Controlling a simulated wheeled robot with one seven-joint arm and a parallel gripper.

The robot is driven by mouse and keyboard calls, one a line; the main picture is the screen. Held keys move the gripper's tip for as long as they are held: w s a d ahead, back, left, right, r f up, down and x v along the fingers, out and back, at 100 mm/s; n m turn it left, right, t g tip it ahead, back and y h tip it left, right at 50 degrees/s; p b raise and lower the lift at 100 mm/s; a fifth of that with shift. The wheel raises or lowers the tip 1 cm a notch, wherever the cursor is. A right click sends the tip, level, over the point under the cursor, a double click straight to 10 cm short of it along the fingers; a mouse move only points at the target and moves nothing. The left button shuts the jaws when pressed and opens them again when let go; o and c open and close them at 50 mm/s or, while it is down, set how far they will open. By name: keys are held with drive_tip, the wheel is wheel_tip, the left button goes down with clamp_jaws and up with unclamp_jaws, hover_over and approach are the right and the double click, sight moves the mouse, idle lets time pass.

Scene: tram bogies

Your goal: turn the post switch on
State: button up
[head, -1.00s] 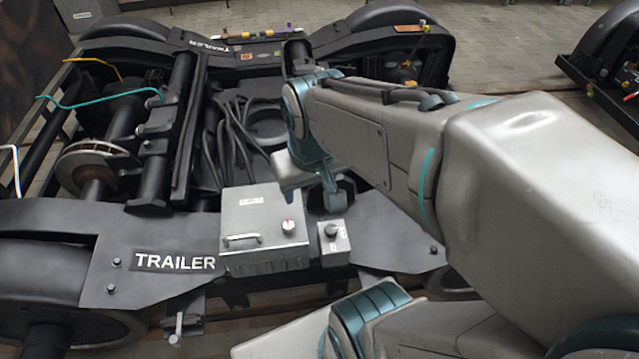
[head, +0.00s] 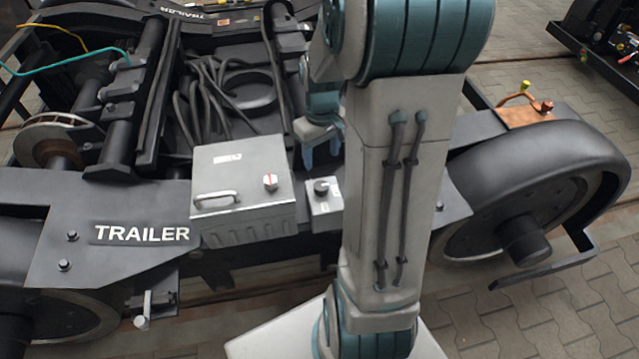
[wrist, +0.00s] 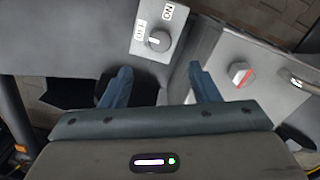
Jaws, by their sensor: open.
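The post switch (head: 323,195) is a small grey box with a round dark knob, at the bogie's front edge just right of a larger grey cabinet. In the wrist view its knob (wrist: 159,40) shows near the top centre, with ON and OFF labels appearing upside down. The knob's pale mark points left, roughly towards the OFF label's side. My gripper (wrist: 160,72) is open and empty, its two blue fingers apart and the knob beyond the gap between their tips. In the head view my gripper (head: 322,152) hangs just behind the switch, partly hidden by my arm.
Cables (head: 205,100) lie behind. Paving at lower right is clear.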

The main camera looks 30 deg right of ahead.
sight(321, 185)
wheel_tip(321, 185, down, 11)
drive_tip(key=b, duration=0.2)
drive_tip(key=shift+b, duration=0.3)
drive_tip(key=c, duration=1)
